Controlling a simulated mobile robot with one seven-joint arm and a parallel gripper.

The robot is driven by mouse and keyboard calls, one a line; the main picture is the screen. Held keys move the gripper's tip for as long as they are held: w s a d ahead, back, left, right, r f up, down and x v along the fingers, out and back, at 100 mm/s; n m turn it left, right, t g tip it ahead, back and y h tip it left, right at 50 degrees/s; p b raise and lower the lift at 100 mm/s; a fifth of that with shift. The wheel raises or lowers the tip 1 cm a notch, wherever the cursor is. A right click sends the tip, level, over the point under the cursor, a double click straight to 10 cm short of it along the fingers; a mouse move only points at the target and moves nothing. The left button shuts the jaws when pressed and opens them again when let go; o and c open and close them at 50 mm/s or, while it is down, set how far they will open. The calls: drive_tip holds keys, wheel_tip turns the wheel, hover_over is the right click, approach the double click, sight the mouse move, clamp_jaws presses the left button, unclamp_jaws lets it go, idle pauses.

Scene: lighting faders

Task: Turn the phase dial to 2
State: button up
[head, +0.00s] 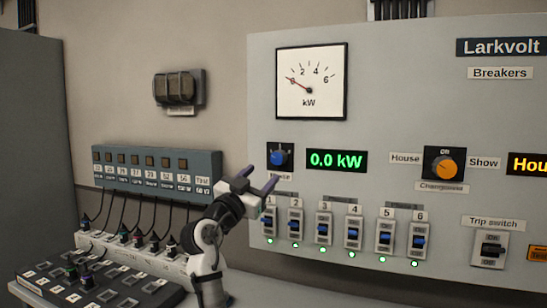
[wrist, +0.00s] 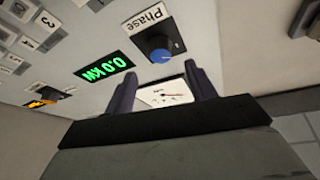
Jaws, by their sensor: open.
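The phase dial (head: 279,157) is a blue knob on a dark plate on the pale panel, left of the green 0.0 kW display. Its "Phase" label is partly covered by my gripper in the head view. In the wrist view the dial (wrist: 160,50) shows its blue face beside the "Phase" label (wrist: 145,19). The number it points to cannot be read. My gripper (head: 260,178) is open and empty, just below and left of the dial. In the wrist view the dial appears beyond the two purple fingers (wrist: 160,72), apart from them.
The green display (head: 336,160) sits right of the dial, and a kW meter (head: 311,82) with its needle near 0 is above. Several breakers (head: 324,228) line up below. An orange changeover dial (head: 444,166) is farther right. Left are a labelled box (head: 157,172) and cables.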

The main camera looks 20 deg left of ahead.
sight(275, 161)
drive_tip(key=p+x, duration=0.2)
drive_tip(key=x, duration=0.5)
drive_tip(key=shift+w, duration=0.15)
drive_tip(key=c, duration=1)
